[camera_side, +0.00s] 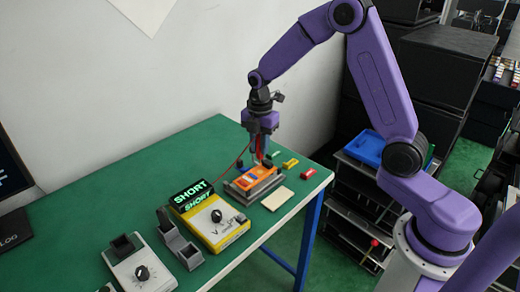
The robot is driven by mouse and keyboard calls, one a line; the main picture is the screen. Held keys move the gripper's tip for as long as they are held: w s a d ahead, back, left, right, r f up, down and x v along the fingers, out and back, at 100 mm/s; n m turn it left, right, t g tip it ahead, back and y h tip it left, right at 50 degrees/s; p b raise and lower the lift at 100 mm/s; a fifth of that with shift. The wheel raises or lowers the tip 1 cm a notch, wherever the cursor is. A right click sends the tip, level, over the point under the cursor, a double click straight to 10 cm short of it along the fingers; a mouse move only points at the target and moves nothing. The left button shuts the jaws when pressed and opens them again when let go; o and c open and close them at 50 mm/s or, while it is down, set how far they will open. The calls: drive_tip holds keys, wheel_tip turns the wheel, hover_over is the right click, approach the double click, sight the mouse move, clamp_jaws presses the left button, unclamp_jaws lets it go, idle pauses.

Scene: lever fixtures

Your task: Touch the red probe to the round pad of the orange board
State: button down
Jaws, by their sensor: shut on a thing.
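The orange board (246,187) lies in a grey holder (262,187) near the right end of the green table. My gripper (260,151) points down above the board's far right part and is shut on the red probe (258,155). The probe points down toward the board, and a thin red cable runs from it toward the yellow meter (217,226). The meter's green display (191,194) reads SHORT. The round pad is too small to make out, and I cannot tell whether the probe tip touches the board.
A beige pad (277,198) lies right of the holder. Small yellow (290,163) and red (308,173) pieces lie near the table's right edge. A grey stand (177,240) and white instrument (140,268) stand front left. The green table (110,195) is clear at the back left.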

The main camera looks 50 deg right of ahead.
drive_tip(key=shift+r, duration=1.6)
